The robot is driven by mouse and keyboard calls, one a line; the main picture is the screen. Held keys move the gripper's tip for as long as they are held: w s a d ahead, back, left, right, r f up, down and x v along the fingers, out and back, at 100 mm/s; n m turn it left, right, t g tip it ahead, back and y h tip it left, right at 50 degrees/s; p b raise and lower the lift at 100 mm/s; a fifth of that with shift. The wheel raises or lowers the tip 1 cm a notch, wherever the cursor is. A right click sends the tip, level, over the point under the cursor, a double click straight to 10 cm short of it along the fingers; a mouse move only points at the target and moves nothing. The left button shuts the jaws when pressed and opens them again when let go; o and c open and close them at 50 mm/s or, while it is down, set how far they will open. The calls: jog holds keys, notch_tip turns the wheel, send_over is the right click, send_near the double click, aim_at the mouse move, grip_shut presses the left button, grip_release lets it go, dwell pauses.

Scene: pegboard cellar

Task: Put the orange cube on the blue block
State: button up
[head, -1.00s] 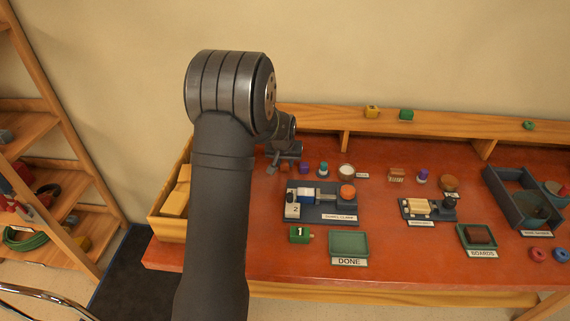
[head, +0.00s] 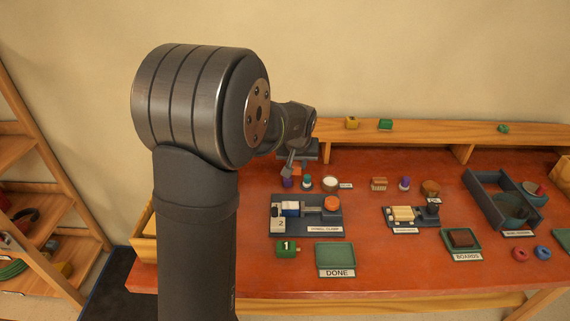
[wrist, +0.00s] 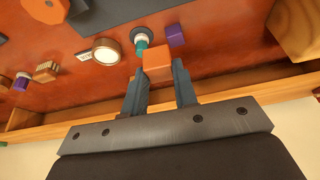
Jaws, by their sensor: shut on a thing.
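The orange cube (wrist: 157,62) is held between the two fingers of my gripper (wrist: 158,74) in the wrist view. In the head view the cube (head: 297,170) shows only small beneath my gripper, behind the purple piece. It looks raised off the bench, but its height is hard to tell. The held cube is farther back than this blue block, near the back row of small items.
A purple piece (wrist: 175,35), a teal-and-white piece (wrist: 141,42) and a round tape-like roll (wrist: 106,50) stand close to the cube. A wooden ledge (head: 430,132) runs along the back. A green DONE tray (head: 336,256) and a green block marked 1 (head: 288,249) are in front.

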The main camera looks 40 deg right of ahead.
jog(key=s+a, duration=0.4)
jog(key=a, duration=0.3)
jog(key=shift+d+f, duration=0.2)
jog(key=shift+f, duration=2.55)
jog(key=shift+f, duration=0.25)
jog(key=o, duration=1.4)
jog(key=shift+s, duration=0.1)
jog(key=shift+r, duration=0.15)
jog(key=shift+r, duration=2.85)
